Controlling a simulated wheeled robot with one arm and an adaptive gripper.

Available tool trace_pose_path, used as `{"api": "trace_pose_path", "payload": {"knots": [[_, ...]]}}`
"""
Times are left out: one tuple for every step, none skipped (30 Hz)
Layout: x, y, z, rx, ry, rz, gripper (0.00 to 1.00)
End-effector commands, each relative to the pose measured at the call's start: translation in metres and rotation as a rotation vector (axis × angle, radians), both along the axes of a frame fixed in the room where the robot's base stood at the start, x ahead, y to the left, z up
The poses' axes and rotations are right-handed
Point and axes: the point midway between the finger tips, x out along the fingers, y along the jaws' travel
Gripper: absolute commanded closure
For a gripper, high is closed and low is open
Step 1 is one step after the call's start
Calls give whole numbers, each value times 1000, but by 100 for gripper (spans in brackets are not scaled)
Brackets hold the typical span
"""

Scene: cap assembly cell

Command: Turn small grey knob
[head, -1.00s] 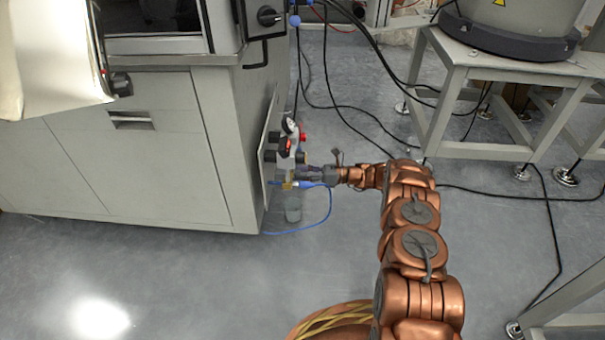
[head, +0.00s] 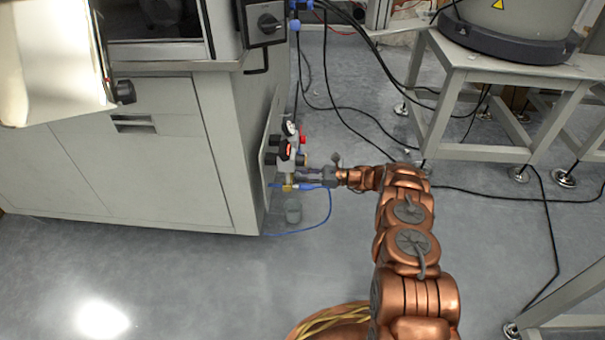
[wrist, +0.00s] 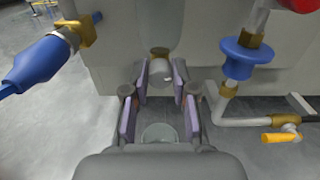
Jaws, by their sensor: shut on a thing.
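The small grey knob (wrist: 161,68) shows in the wrist view as a pale grey cylinder with a brass-coloured collar, between my fingertips. My gripper (wrist: 160,78) has purple-grey pads on both sides of the knob and is shut on it. In the head view my gripper (head: 312,175) reaches left to the fittings on the side of the grey cabinet. The knob itself is too small to make out there.
A clear cup (head: 293,210) hangs below the fittings. A red knob (head: 302,139) and a round gauge (head: 289,128) sit above. A blue hose fitting (wrist: 45,60), a blue collar (wrist: 237,58) and a yellow valve handle (wrist: 281,137) flank my fingers.

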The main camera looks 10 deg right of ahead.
Motion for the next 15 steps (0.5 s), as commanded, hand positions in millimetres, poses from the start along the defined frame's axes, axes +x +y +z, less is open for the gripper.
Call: {"api": "trace_pose_path", "payload": {"knots": [[0,0,1,-4,-15,-1,100],[0,0,1,-6,-20,-1,100],[0,0,1,-7,-26,-1,100],[0,0,1,-8,-28,-1,100],[0,0,0,-8,-29,-1,100],[0,0,0,-8,-29,-1,100],[0,0,0,-8,-29,-1,100],[0,0,0,-8,-28,-1,100],[0,0,0,-7,-28,-1,100],[0,0,0,-7,-28,-1,100],[0,0,0,-7,-28,-1,100],[0,0,0,-7,-28,-1,71],[0,0,0,-7,-27,-1,67],[0,0,0,-8,-27,-1,64],[0,0,0,-8,-27,-1,60]]}}
